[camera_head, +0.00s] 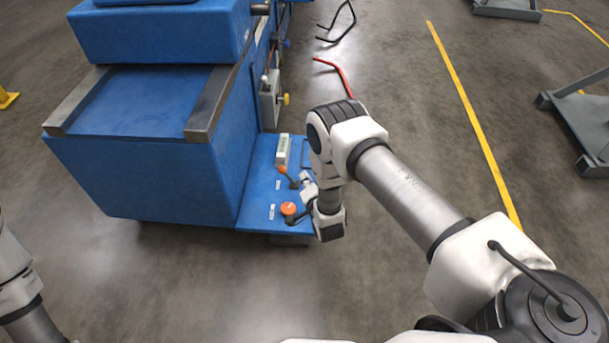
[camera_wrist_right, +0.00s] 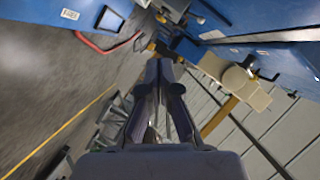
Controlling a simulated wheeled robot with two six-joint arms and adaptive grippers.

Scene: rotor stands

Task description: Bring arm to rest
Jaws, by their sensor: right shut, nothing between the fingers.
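My right arm (camera_head: 410,195) reaches in from the lower right, its wrist bent down beside the blue machine's low shelf. My right gripper (camera_wrist_right: 160,70) is shut and empty in the wrist view, its dark fingers together. In the head view the gripper (camera_head: 307,188) is small and partly hidden by the wrist, close to two orange-knobbed levers (camera_head: 288,208). I cannot tell whether it touches them. Part of my left arm (camera_head: 18,275) shows at the lower left; its gripper is out of view.
The blue machine (camera_head: 140,170) fills the left, with a small white box (camera_head: 283,150) on its shelf. A grey metal stand (camera_head: 585,125) is at right. Floor between the machine and yellow line is mostly clear.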

